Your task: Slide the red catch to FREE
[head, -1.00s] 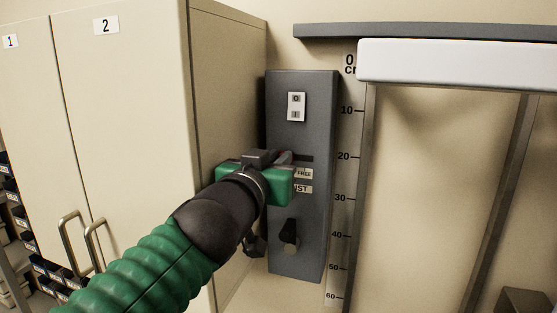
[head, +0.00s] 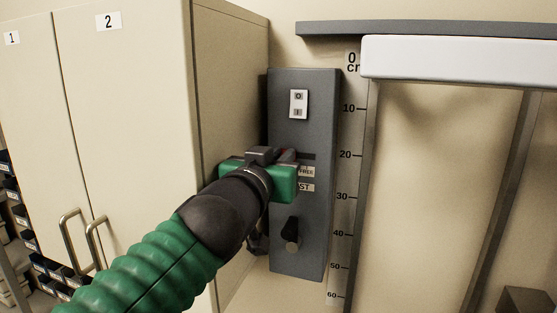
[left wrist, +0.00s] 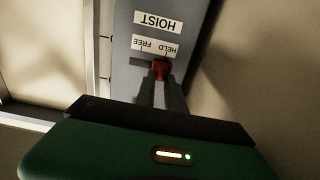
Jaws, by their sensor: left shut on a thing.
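The red catch (left wrist: 161,69) sits in a slot on the grey hoist panel (head: 318,228). In the left wrist view the panel shows upside down, with FREE on the left and HELD on the right of the label (left wrist: 155,46). The catch stands below the HELD side in that picture. My left gripper (left wrist: 161,82) is shut on the catch, a finger on each side. In the head view my left gripper (head: 288,156) reaches the panel from the left, and its green body hides the catch and part of the label.
A switch (head: 298,104) is above the slot and a black knob (head: 291,233) below it. A beige cabinet (head: 235,120) stands close on the left. A centimetre scale (head: 346,195) and a white bar (head: 460,58) are to the right.

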